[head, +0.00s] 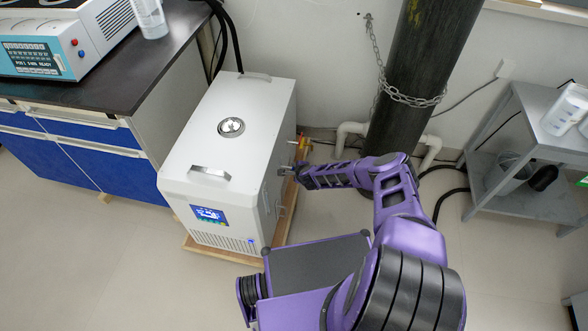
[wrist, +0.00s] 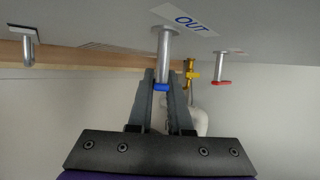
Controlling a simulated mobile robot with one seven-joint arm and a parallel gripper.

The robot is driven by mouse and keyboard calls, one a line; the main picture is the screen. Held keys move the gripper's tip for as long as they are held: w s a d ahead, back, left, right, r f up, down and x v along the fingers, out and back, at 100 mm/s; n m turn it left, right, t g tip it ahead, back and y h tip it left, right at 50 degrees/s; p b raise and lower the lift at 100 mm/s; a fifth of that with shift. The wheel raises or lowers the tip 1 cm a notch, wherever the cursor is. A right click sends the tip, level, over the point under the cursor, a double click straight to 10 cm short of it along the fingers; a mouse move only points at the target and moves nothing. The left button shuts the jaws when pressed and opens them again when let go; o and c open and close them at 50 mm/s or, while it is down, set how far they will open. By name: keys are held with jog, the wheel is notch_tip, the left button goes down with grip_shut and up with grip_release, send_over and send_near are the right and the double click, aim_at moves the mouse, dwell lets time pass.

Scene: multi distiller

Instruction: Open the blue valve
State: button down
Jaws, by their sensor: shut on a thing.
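The blue valve (wrist: 162,87) is a small blue handle at the end of a metal pipe, by the "OUT" label (wrist: 192,20) in the wrist view. My gripper (wrist: 162,76) has its two fingers on either side of the blue handle, shut on it. In the head view my gripper (head: 292,171) reaches the right side of the white machine (head: 232,128). The blue handle itself is not discernible in the head view.
In the wrist view a red-handled valve (wrist: 222,82) and a yellow fitting (wrist: 191,73) are right of the fingers, and a bent metal pipe (wrist: 28,50) is at left. In the head view, a dark cylinder (head: 420,80) stands behind my arm and a grey shelf (head: 530,175) is right.

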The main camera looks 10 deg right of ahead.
jog(key=shift+w+d+r+n+t+h, duration=0.1)
jog(key=shift+n+t+h, duration=0.05)
jog(key=shift+t, duration=0.5)
jog(key=shift+w+r+n+t+h, duration=0.1)
jog(key=shift+n+t+h, duration=0.05)
jog(key=shift+t, duration=0.5)
jog(key=c, duration=0.8)
grip_release()
jog(key=shift+c, duration=0.2)
jog(key=shift+r, duration=0.1)
